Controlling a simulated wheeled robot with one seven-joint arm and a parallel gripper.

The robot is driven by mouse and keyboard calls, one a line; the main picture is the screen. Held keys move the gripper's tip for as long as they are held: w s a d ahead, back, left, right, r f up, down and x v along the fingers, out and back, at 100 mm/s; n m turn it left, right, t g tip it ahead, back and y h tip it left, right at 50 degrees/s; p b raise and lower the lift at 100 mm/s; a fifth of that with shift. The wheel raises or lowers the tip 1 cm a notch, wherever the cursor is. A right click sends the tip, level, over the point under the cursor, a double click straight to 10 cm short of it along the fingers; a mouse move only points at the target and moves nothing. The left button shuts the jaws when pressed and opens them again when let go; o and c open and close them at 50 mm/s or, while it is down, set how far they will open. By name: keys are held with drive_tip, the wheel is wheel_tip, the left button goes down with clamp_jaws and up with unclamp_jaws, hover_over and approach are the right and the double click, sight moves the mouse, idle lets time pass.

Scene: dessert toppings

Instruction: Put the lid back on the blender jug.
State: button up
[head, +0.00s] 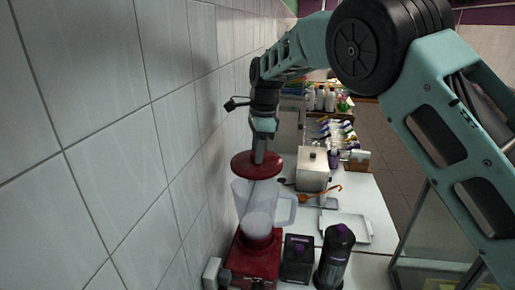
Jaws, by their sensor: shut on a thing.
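The blender jug (288,209) is clear with a handle on its right and pale contents low inside. It stands upright on a red blender base (252,262) near the tiled wall. My gripper (259,157) points down above the jug and is shut on the red round lid (246,165). I cannot tell whether the lid touches the jug's rim. The fingertips are partly hidden by the lid.
A tiled wall (130,130) runs close on the left.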

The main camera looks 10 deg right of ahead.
sight(257, 166)
drive_tip(key=shift+f+b, duration=0.55)
drive_tip(key=shift+f, duration=2.3)
drive_tip(key=shift+r+p, duration=0.1)
drive_tip(key=shift+p, duration=0.4)
drive_tip(key=shift+f, duration=0.2)
idle(0.5)
drive_tip(key=o, duration=1.6)
drive_tip(key=shift+c, duration=0.2)
drive_tip(key=shift+r, duration=0.1)
drive_tip(key=shift+r, duration=3.4)
